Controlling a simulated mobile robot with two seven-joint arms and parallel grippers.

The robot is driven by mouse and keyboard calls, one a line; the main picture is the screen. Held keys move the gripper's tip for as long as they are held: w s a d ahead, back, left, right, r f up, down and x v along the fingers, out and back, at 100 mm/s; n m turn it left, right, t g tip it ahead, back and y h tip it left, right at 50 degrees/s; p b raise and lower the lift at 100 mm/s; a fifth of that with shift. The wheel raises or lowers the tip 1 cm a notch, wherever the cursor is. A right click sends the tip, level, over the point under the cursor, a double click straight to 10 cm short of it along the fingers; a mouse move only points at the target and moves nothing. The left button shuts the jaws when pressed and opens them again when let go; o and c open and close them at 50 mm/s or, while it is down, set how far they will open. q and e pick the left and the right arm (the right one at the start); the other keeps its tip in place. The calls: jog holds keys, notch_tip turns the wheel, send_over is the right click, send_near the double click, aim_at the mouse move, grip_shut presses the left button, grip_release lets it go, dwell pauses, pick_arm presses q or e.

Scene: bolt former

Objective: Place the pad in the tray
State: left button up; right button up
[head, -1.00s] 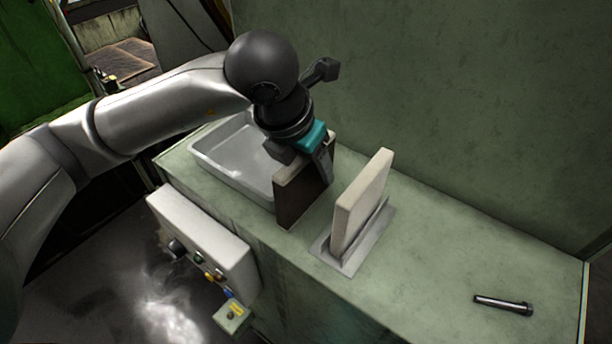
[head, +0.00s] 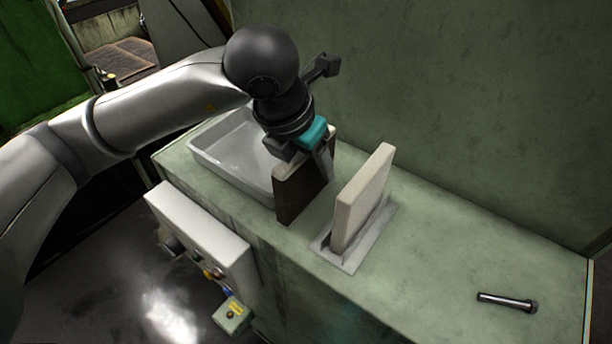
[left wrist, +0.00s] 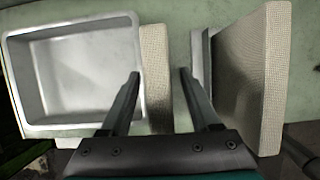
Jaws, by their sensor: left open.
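A pad (head: 300,195) with a dark brown face and a pale edge stands roughly upright beside the tray's near right end. The grey metal tray (head: 222,170) is open and looks empty. My left gripper (head: 327,166) is at the top of this pad, pointing down. In the left wrist view, the open fingers (left wrist: 159,74) lie on either side of the pad's pale woven top edge (left wrist: 156,60), with a gap on the right. The tray (left wrist: 75,118) is just left of the fingers there. My right gripper is not in view.
A second, cream pad (head: 362,195) stands in a grey holder (head: 375,238), close to the right of my gripper; it also shows in the left wrist view (left wrist: 268,80). A bolt (head: 507,301) lies far right. A wall rises behind; a control box (head: 200,240) hangs in front.

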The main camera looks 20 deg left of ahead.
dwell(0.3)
pick_arm(q)
grip_shut()
dwell(0.4)
